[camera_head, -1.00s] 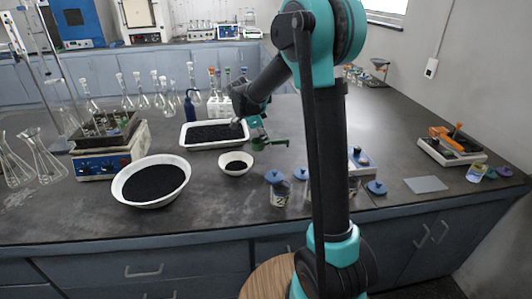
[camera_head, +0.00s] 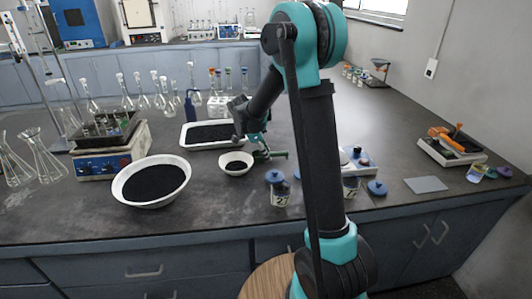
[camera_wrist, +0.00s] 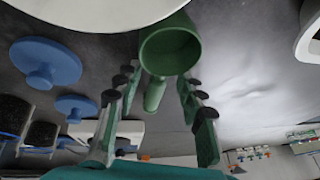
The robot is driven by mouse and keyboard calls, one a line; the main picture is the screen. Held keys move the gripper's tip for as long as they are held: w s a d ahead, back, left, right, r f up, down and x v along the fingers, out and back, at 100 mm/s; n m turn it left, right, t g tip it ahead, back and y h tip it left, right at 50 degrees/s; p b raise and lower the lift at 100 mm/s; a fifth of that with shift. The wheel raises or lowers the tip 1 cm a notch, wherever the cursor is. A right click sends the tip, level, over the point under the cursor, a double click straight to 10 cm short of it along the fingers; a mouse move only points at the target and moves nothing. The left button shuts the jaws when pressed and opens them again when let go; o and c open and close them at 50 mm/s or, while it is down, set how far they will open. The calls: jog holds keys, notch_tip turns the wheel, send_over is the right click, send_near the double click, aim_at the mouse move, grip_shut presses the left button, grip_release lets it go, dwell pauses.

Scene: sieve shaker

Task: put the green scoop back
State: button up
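The green scoop (camera_head: 277,155) is just right of the small white bowl, near the tip of my gripper (camera_head: 262,146). In the wrist view the scoop's round cup (camera_wrist: 171,46) faces the camera, and its short handle (camera_wrist: 154,94) points back between the fingers. My gripper (camera_wrist: 158,82) shows its two fingers apart, one on each side of the handle, with gaps visible. I cannot tell whether the scoop touches the bench.
The small white bowl (camera_head: 237,173), a large bowl of black grains (camera_head: 125,190) and a white tray (camera_head: 187,147) are at left.

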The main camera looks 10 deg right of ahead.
jog(key=shift+r, duration=0.1)
jog(key=v, duration=1.2)
